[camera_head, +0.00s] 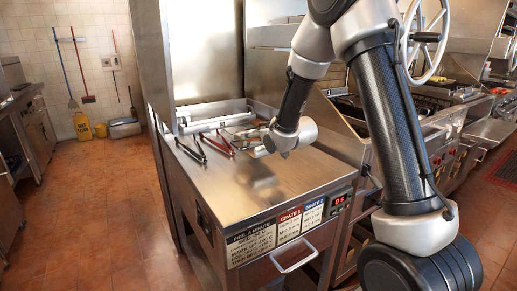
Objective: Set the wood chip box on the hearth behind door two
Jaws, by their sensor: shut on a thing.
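My gripper (258,148) is low over the steel counter (265,195), near its back right part. It is shut on a small metal thing, mostly hidden by my wrist and too small to identify surely as the wood chip box. No separate wood chip box stands out in this view. I cannot make out a hearth or a door marked two. The counter's front has a red "GRATE 1" label (290,225) and a blue "GRATE 2" label (313,213).
Black tongs (190,150) and red-handled tongs (217,146) lie left of my gripper. A long metal tray (213,115) is behind them. The counter's front half is clear. A grill (440,95) with a large hand wheel (424,40) stands right. Open tiled floor (95,215) lies left.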

